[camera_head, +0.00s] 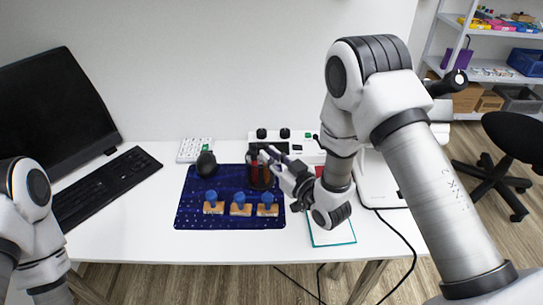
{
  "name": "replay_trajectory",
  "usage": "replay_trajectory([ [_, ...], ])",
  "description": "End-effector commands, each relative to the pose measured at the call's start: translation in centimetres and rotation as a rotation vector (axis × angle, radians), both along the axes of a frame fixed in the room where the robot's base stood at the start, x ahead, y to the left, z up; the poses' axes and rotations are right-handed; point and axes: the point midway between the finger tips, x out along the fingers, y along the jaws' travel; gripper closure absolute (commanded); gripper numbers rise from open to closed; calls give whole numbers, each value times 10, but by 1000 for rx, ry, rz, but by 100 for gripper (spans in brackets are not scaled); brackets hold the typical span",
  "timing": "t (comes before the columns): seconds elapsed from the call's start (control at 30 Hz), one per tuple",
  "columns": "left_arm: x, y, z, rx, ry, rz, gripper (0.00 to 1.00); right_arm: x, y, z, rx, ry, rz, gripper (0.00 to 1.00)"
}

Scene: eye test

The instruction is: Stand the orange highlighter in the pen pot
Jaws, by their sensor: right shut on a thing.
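The dark pen pot (262,184) stands at the back right of the dark blue mat, partly behind my right gripper. Reddish upright shapes show at the pot; I cannot tell clearly which is the orange highlighter. My right gripper (266,157) reaches in from the right, with its fingertips at the top of the pot. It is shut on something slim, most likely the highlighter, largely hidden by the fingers. I cannot tell how deep it sits in the pot. Only part of my left arm shows at the left edge; its gripper is out of view.
Three wooden blocks with blue knobs (240,209) stand along the front of the mat (190,215). A dark rounded object (206,165) is at the mat's back left. A white device (296,141) stands behind. A keyboard (105,185) and monitor (50,115) are left.

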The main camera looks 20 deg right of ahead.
Motion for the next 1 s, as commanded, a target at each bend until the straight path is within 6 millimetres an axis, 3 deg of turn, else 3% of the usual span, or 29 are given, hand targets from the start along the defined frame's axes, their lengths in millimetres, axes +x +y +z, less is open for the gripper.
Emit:
replay_trajectory([
  [0.07,0,0,-4,0,0,0,60,0,0,-4,0,0,0,100],
  [0.1,0,0,-3,0,0,0,60,0,0,-4,0,0,0,77],
  [0.17,0,0,-3,0,0,0,60,0,0,-3,0,0,0,59],
  [0.57,0,0,0,0,0,0,60,-4,-2,0,0,2,-1,59],
  [1.0,0,0,-13,0,0,0,60,-99,-37,-1,3,5,-4,59],
])
